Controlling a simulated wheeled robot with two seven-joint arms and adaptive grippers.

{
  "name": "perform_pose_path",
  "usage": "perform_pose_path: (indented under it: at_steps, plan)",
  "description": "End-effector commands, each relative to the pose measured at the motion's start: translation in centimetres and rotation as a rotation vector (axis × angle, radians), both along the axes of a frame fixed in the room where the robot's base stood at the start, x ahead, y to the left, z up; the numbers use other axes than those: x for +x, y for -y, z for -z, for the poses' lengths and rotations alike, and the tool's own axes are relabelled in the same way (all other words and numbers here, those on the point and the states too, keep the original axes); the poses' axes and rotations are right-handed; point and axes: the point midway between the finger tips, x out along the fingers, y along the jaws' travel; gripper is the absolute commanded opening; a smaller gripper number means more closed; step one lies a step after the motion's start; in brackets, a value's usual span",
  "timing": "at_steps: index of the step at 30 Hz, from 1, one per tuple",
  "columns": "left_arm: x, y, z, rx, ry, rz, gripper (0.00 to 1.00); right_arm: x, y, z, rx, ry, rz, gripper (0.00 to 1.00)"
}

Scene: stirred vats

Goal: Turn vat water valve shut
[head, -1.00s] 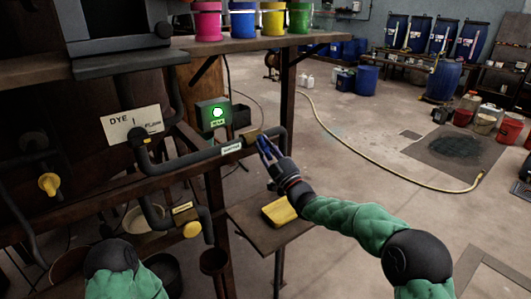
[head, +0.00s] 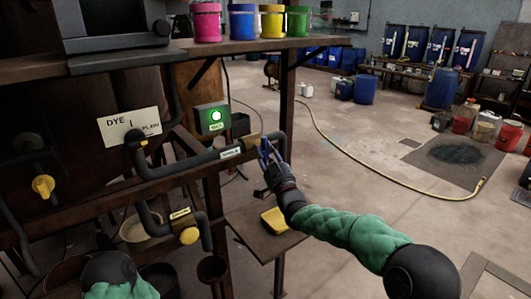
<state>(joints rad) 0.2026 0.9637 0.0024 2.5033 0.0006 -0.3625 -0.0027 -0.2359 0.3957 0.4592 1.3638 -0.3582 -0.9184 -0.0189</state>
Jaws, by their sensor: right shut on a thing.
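The water valve (head: 252,143) is a brass-coloured fitting on the upper dark pipe, beside a small white label (head: 231,153) too blurred to read surely. My right gripper (head: 265,151) is at the right end of this valve, with its blue fingers shut on the valve's handle. The handle is mostly hidden by the fingers, so I cannot tell its angle. My left arm (head: 112,272) shows only in part at the bottom left. Its gripper is out of view.
A yellow knob (head: 190,235) on the lower pipe and another (head: 43,186) at the left stand near. A green-lit box (head: 213,118) is above the pipe. A small table (head: 250,240) with a yellow thing is below my right arm. Paint pots (head: 242,22) line the shelf.

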Motion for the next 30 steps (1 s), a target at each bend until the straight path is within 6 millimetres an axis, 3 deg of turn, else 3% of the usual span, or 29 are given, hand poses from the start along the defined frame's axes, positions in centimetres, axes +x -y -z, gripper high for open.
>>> perform_pose_path:
  at_steps: [7,8,10,23,30]
  plan:
    - [0.0,0.0,0.0,0.000,0.000,0.000,0.54,0.0,-0.1,0.3,0.000,-0.007,-0.001,0.00]
    - [0.0,0.0,0.0,0.000,0.000,0.000,0.54,0.0,-0.1,0.3,0.000,-0.007,-0.001,0.36]
    - [0.0,0.0,0.0,0.000,0.000,0.000,0.54,0.0,-0.1,0.3,-0.001,-0.006,-0.002,0.53]
    - [0.0,0.0,0.0,0.000,0.000,0.000,0.54,-0.4,0.2,0.3,-0.001,-0.003,0.000,0.53]
    - [0.0,0.0,0.0,0.000,0.000,0.000,0.54,-3.3,1.6,1.6,-0.001,-0.004,0.001,0.53]
